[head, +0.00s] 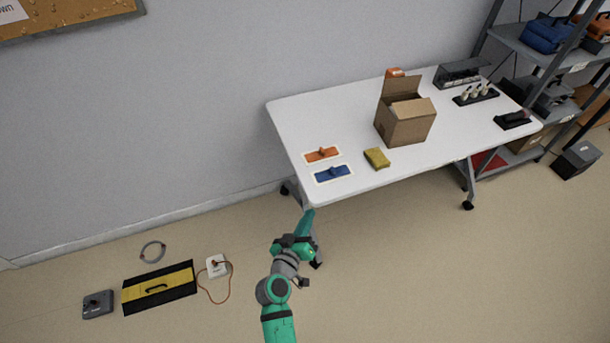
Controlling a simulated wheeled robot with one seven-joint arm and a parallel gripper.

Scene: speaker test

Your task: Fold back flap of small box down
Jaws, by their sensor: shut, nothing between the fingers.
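The paler top at the front looks folded over flat; the seams are too small to read. My arm reaches in from the bottom, left of and well in front of the table.
A yellow sponge (376,158) lies just left of the box. Orange (322,154) and blue (332,173) handled pieces lie at the table's left end. An orange item (395,73) is behind the flap. A black rack (476,94) stands to the right. The table's front middle is clear.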

